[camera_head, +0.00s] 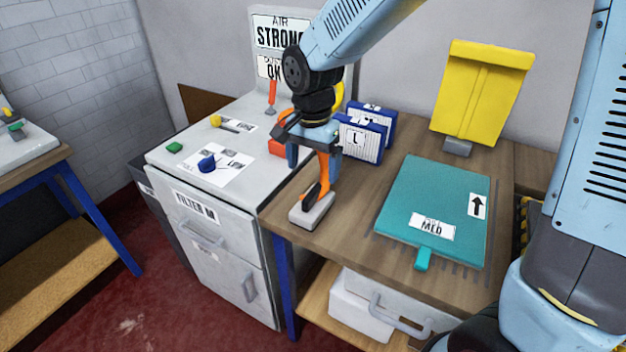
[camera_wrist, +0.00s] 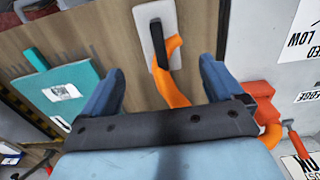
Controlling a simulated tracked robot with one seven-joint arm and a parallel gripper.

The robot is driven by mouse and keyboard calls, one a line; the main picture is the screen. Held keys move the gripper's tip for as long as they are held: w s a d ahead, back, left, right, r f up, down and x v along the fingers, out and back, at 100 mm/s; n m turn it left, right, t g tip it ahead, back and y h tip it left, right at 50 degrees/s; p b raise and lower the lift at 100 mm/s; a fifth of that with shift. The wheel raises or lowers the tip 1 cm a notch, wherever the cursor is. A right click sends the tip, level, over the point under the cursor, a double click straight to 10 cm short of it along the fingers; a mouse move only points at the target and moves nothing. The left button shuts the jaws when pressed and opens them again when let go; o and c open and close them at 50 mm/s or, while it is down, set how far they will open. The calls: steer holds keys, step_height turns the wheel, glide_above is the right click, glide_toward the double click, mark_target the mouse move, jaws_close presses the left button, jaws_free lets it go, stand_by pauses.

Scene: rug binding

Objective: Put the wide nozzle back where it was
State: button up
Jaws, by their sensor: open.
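An orange curved-necked tool with a black part and a flat grey foot, which looks like the wide nozzle (camera_head: 313,211), stands on the wooden bench (camera_head: 361,231) near its front left corner. It also shows in the wrist view (camera_wrist: 172,91), its neck between my fingers. My gripper (camera_head: 314,155) is open over the top of the neck, fingers on either side with gaps in the wrist view (camera_wrist: 160,87). I cannot tell whether either finger touches it. No marked spot for the nozzle can be made out.
A teal panel labelled MED (camera_head: 435,205) lies on the bench to the right. A yellow upright piece (camera_head: 482,90) stands behind it. Blue-and-white boxes (camera_head: 362,135) stand behind my gripper. The grey cabinet (camera_head: 225,225) at left bears a blue knob (camera_head: 207,164) and a red lever (camera_head: 271,95).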

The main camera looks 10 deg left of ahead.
steer(key=shift+r, duration=0.75)
steer(key=shift+d, duration=0.1)
steer(key=s+d+r+n+t, duration=0.2)
steer(key=d+r, duration=0.5)
steer(key=d, duration=0.4)
steer(key=s+d+r+n+t, duration=0.15)
steer(key=d+r, duration=0.45)
steer(key=d, duration=0.6)
steer(key=s+d+r+n+t, duration=0.1)
steer(key=s+d+r+t, duration=0.1)
steer(key=s+d, duration=0.5)
steer(key=shift+s+d, duration=0.15)
steer(key=shift+d, duration=0.05)
steer(key=shift+c, duration=0.4)
